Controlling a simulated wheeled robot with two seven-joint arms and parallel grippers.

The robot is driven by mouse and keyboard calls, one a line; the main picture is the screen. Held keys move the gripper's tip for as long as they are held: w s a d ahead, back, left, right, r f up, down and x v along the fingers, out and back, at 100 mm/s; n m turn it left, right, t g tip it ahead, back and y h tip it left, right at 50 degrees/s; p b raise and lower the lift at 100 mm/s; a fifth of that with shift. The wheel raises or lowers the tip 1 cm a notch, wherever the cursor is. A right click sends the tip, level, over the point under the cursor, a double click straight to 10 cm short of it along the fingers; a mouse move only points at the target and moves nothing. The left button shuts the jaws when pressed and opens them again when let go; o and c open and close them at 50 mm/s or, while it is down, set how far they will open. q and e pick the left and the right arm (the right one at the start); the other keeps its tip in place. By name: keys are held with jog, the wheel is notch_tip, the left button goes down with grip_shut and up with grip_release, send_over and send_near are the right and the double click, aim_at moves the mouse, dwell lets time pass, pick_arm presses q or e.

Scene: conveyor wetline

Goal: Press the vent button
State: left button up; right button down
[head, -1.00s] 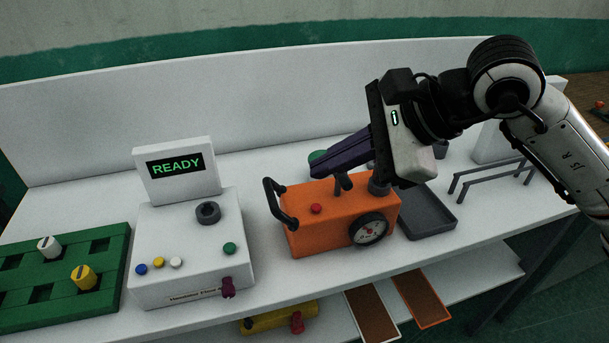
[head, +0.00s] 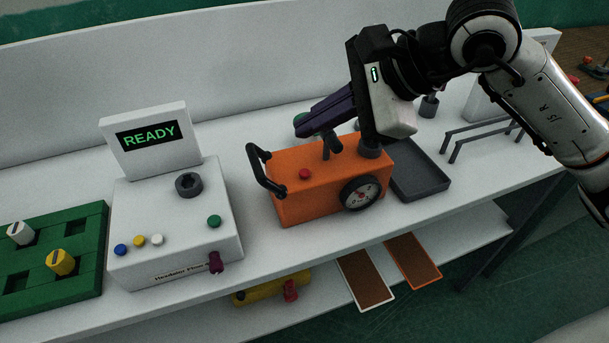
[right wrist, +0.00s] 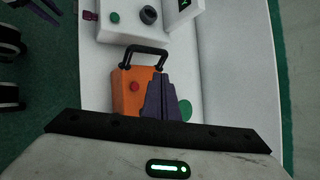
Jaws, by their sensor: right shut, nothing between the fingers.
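An orange unit (head: 290,205) stands on the white bench, with a red button (head: 305,174) on its top, a black handle at its left end and a round gauge on its front. No label tells me whether this red button is the vent button. My right gripper (head: 298,130) has purple fingers closed together and empty, above and behind the red button, apart from it in the head view. In the right wrist view the red button (right wrist: 134,87) shows uncovered, left of the fingers (right wrist: 160,84).
A white console (head: 175,235) with a READY screen (head: 148,136) and several coloured buttons stands to the left. A green block rack (head: 85,230) is at far left. A grey tray (head: 420,182) lies right of the orange unit. A green round object (right wrist: 185,110) is partly hidden behind the fingers.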

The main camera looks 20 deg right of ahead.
jog(key=b, duration=0.3)
send_over(305, 173)
jog(key=d, duration=0.1)
jog(key=f, duration=0.4)
jog(key=shift+s+f, duration=0.3)
jog(key=shift+f, duration=0.1)
jog(key=shift+f+b, duration=0.55)
jog(key=shift+b, duration=0.05)
dwell(0.5)
jog(key=shift+f+b, duration=0.4)
jog(key=shift+b, duration=0.25)
